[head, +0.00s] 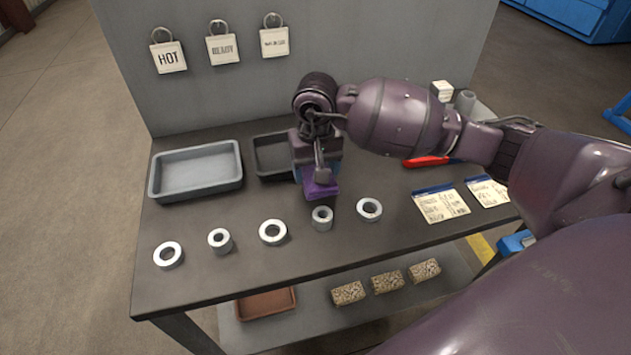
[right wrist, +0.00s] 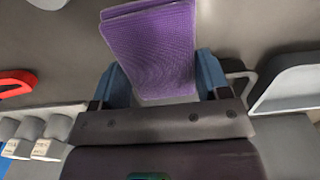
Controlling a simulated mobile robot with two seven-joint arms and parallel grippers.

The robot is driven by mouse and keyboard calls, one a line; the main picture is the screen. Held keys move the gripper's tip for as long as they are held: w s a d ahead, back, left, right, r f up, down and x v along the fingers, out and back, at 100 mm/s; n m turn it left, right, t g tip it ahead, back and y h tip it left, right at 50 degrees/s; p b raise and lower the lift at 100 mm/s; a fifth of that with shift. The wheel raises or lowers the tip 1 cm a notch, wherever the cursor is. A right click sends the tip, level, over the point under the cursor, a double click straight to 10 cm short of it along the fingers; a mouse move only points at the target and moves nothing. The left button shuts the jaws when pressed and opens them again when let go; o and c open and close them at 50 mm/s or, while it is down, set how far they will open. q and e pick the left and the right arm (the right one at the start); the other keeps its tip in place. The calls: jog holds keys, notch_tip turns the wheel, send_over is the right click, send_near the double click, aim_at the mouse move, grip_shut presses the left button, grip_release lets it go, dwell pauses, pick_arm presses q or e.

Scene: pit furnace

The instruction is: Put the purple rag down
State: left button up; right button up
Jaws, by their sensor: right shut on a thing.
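The purple rag (head: 322,189) is folded flat and sits low over the middle of the grey workbench. It also shows in the right wrist view (right wrist: 152,45) between the blue fingers. My right gripper (head: 316,172) points down and is shut on the rag, in front of the dark tray's right side. In the right wrist view, the right gripper (right wrist: 163,78) has a finger at each side of the rag. I cannot tell whether the rag touches the bench top. My left gripper is not in view.
Several metal rings (head: 273,232) stand in a row along the bench front, close to the rag. A grey tray (head: 238,178) and a dark tray (head: 262,173) lie behind. A red-handled thing (head: 425,162) and paper cards (head: 440,205) lie right. A panel with hanging tags (head: 168,57) closes the back.

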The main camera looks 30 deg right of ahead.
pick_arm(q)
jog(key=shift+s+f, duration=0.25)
pick_arm(e)
jog(key=shift+f, duration=2.1)
jog(key=shift+f+b, duration=0.2)
jog(key=shift+b, duration=0.15)
jog(key=o, duration=0.9)
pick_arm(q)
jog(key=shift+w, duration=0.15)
pick_arm(e)
jog(key=shift+r, duration=0.1)
jog(key=shift+r, duration=0.25)
notch_tip(320, 180, up, 12)
jog(key=shift+f+p, duration=0.15)
jog(key=shift+p, duration=0.45)
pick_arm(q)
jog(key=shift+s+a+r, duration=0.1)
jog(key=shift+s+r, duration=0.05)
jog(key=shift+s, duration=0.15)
